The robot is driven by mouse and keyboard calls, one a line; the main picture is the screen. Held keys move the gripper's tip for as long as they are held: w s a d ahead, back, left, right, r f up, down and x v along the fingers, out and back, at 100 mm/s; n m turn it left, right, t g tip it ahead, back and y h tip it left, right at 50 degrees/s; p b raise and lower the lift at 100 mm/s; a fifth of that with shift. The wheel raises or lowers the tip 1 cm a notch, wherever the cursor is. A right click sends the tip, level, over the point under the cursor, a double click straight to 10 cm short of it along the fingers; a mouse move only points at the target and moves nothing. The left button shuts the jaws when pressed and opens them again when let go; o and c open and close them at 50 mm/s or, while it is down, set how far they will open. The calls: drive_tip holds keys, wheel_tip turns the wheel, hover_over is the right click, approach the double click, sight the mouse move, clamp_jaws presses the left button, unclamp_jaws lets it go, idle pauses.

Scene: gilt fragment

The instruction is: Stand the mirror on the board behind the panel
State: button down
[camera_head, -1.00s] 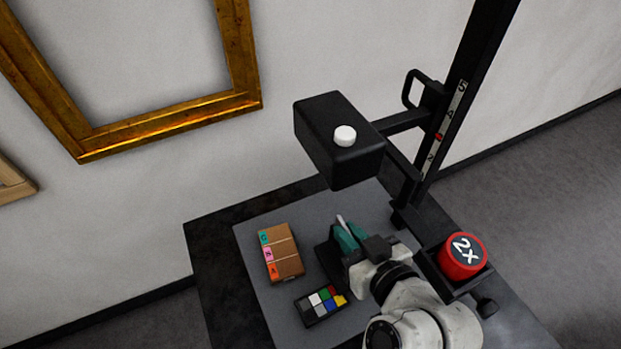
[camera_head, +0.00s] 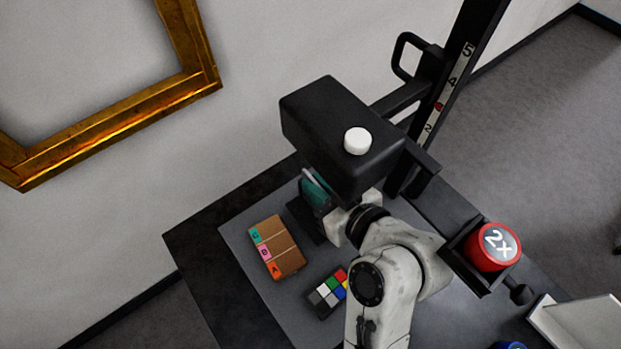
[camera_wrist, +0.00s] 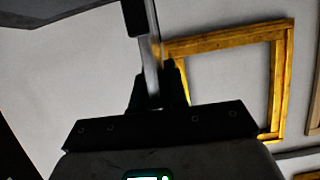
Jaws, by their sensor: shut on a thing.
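My gripper (camera_wrist: 156,76) is shut on a thin plate, the mirror (camera_wrist: 150,52), which stands up between the fingertips nearly edge-on in the wrist view. In the head view a pale strip that looks like the mirror's edge (camera_head: 311,179) shows beside a teal piece (camera_head: 315,194). The black box hides part of both. The grey board (camera_head: 240,232) lies on the dark table. I cannot tell which piece is the panel, or whether the mirror touches the board.
A black box (camera_head: 325,115) with a white knob hangs from a column (camera_head: 445,85) over the grip. A brown block with lettered tabs (camera_head: 276,248) and a colour chart (camera_head: 328,292) lie on the board. A red 2X weight (camera_head: 494,247) is at right. A gold frame (camera_head: 120,97) hangs on the wall.

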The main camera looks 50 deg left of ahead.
drive_tip(key=shift+f, duration=0.65)
drive_tip(key=shift+f+b, duration=0.2)
drive_tip(key=shift+b, duration=0.1)
drive_tip(key=c, duration=1.2)
unclamp_jaws()
drive_tip(key=shift+d, duration=0.1)
drive_tip(key=shift+o, duration=0.2)
drive_tip(key=shift+r, duration=0.15)
drive_tip(key=shift+d+r, duration=0.1)
drive_tip(key=shift+d, duration=0.2)
drive_tip(key=s+d+b, duration=0.1)
drive_tip(key=d+b, duration=0.1)
drive_tip(key=d, duration=1.2)
drive_tip(key=shift+r, duration=0.45)
